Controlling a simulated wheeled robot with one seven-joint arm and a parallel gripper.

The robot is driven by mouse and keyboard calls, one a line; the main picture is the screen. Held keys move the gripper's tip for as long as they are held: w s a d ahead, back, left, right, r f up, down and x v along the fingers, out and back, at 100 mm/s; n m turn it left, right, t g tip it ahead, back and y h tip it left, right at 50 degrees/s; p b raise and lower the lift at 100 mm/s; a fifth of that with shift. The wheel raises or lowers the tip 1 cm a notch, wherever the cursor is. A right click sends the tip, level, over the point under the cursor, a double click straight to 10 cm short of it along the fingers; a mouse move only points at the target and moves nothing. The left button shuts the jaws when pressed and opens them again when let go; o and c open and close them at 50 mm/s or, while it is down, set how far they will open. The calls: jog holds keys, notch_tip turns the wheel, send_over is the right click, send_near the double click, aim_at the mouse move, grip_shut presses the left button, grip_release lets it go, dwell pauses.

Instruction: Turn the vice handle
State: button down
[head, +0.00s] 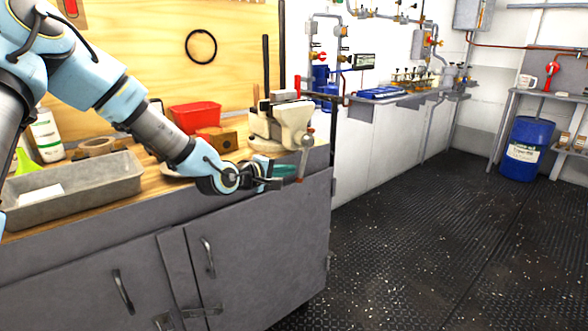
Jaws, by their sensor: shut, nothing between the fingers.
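The vice (290,118), cream with grey jaws, stands at the right end of the workbench. Its handle (304,156) is a thin bar at the front of the vice. It hangs nearly upright, slightly tilted, with a round knob at the top and a reddish lower end. My gripper (279,181) is just left of the handle's lower part, in front of the bench edge. It is shut and empty. I cannot tell from this view whether it touches the handle.
A grey metal tray (75,191), a red bin (194,117) and a wooden block (217,138) are on the bench left of the vice. Cabinet doors (160,285) are below. The dark deck (430,255) to the right is clear. A blue drum (526,148) stands far right.

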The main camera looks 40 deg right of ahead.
aim_at(302, 170)
jog(key=shift+x, duration=1.55)
jog(key=b, duration=0.1)
jog(key=f+h+b, duration=0.1)
jog(key=b, duration=0.1)
jog(key=shift+d+f, duration=0.2)
jog(key=shift+d, duration=0.15)
jog(key=shift+d+f+h+b, duration=0.2)
jog(key=shift+d+h+b, duration=0.2)
jog(key=shift+h+b, duration=0.55)
jog(key=shift+d+r+n+t+b, duration=0.2)
jog(key=shift+d+n+t+b, duration=0.1)
jog(key=shift+b, duration=0.55)
jog(key=shift+r, duration=0.1)
jog(key=shift+a, duration=0.1)
